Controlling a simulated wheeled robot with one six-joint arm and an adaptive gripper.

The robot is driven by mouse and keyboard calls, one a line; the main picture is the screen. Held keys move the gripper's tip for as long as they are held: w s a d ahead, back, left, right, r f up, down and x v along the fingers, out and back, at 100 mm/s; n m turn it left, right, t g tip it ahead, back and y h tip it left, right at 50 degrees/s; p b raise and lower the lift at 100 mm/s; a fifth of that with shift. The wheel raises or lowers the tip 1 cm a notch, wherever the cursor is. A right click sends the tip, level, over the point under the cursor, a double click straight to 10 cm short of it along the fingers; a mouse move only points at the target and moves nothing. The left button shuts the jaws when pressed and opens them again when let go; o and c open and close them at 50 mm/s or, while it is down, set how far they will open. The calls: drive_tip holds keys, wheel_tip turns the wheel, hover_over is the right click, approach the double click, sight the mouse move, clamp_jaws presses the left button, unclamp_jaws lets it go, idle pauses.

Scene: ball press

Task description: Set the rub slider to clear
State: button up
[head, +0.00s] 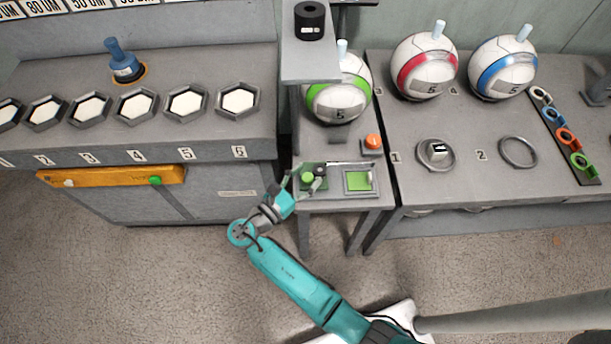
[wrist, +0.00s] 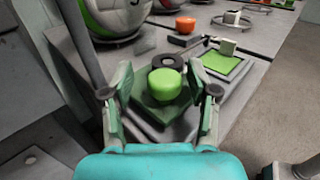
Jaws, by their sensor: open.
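No part carries a readable rub or clear label, so I cannot tell for sure which is the rub slider. A green knob (head: 307,178) sits on a small dark green block on the narrow middle table. In the wrist view the green knob (wrist: 164,86) stands between my open fingers, with a dark ring (wrist: 167,61) just behind it. My gripper (head: 305,184) is open around the knob; I cannot tell whether a finger touches it. Right of it is a green pad (head: 359,181) in a grey frame. A small pale block (wrist: 227,46) sits at the frame's far edge.
An orange button (head: 373,142) is behind the pad. A ball with a green band (head: 339,95) stands further back. The right table (head: 470,190) bears two more balls and rings. The left bench has hexagonal sockets and an orange bar (head: 110,177). The floor in front is open.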

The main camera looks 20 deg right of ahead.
drive_tip(key=v, duration=1.2)
drive_tip(key=shift+a, duration=0.1)
